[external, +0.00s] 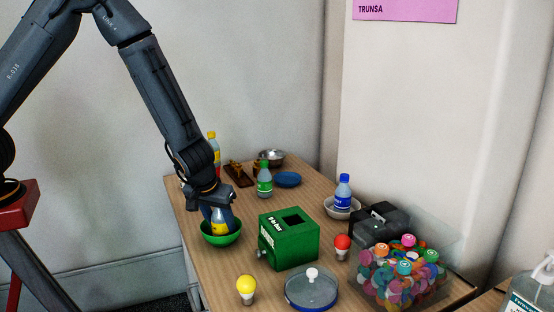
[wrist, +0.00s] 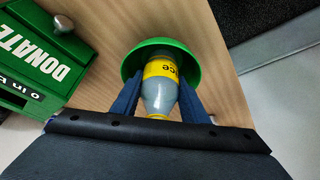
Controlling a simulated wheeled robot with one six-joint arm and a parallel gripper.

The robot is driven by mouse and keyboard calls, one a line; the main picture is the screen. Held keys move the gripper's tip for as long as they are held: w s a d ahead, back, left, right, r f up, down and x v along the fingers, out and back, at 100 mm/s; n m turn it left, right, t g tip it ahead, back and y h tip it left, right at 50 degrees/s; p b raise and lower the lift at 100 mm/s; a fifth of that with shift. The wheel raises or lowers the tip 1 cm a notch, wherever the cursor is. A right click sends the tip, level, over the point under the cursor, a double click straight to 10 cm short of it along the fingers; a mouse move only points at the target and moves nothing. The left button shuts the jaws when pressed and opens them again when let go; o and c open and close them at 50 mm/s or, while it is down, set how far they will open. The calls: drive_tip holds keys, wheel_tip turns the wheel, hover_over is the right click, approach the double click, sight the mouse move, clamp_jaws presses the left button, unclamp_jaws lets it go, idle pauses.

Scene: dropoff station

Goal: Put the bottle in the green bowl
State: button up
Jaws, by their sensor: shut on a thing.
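The green bowl (external: 222,240) stands at the left front part of the table. The bottle's lower end is at or inside the bowl. In the wrist view the bowl (wrist: 186,52) surrounds the bottle's far end. I cannot tell whether the bottle touches the bowl's bottom.
A green donation box (external: 290,240) stands just right of the bowl. A yellow bulb (external: 246,288) and a lidded glass dish (external: 311,290) are in front. A green bottle (external: 264,182) stands behind, and a blue-labelled bottle (external: 343,190) stands in a white bowl. A bin of caps (external: 400,275) is at right.

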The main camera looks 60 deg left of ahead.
drive_tip(key=shift+f+b, duration=0.15)
drive_tip(key=shift+b, duration=0.15)
drive_tip(key=o, duration=0.7)
drive_tip(key=shift+o, duration=0.2)
drive_tip(key=shift+r+p, duration=0.2)
drive_tip(key=shift+p, duration=0.1)
drive_tip(key=v, duration=1.2)
drive_tip(key=s+a+m+g+h, duration=0.2)
drive_tip(key=s+m, duration=0.7)
drive_tip(key=s, duration=0.8)
drive_tip(key=shift+s+r+g+h, duration=0.4)
drive_tip(key=shift+r+h, duration=0.05)
drive_tip(key=shift+h, duration=0.15)
